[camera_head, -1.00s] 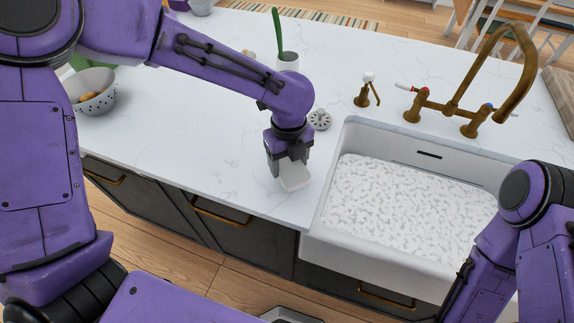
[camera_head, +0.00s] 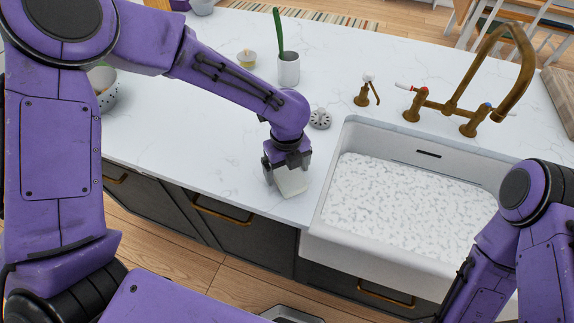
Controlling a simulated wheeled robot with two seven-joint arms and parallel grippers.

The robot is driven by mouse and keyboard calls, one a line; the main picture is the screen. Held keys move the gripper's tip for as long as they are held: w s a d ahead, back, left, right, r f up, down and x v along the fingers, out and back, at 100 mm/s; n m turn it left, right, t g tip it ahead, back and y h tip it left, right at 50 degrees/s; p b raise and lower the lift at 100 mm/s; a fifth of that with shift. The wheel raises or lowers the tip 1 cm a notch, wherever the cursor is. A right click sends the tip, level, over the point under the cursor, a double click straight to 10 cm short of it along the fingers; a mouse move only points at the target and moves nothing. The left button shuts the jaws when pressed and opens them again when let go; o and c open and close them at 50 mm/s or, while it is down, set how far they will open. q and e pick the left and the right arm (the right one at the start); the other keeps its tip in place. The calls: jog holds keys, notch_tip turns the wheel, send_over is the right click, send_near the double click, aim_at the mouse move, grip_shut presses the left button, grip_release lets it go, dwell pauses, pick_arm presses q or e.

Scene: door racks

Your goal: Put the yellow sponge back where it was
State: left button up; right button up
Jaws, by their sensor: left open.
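A pale, off-white block (camera_head: 292,183) lies at the fingertips of my left gripper (camera_head: 286,170), near the front edge of the white counter (camera_head: 190,130), left of the sink. It may be the sponge, but no yellow shows on it. My left gripper points down over the block with its jaws open and partly hides it. I cannot tell whether the fingers still touch the block. My right arm (camera_head: 540,215) is at the right; its gripper is out of view.
A white sink (camera_head: 335,235) with a brass faucet (camera_head: 455,100) is to the right. A round grey slotted item (camera_head: 320,118), a white pot with a green plant (camera_head: 288,70) and a small yellowish item (camera_head: 247,58) stand behind. A colander (camera_head: 106,85) is partly hidden at left.

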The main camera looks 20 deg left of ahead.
aim_at(287, 171)
pick_arm(q)
notch_tip(287, 171, up, 12)
jog(key=shift+r+b, duration=0.15)
jog(key=shift+b, duration=0.15)
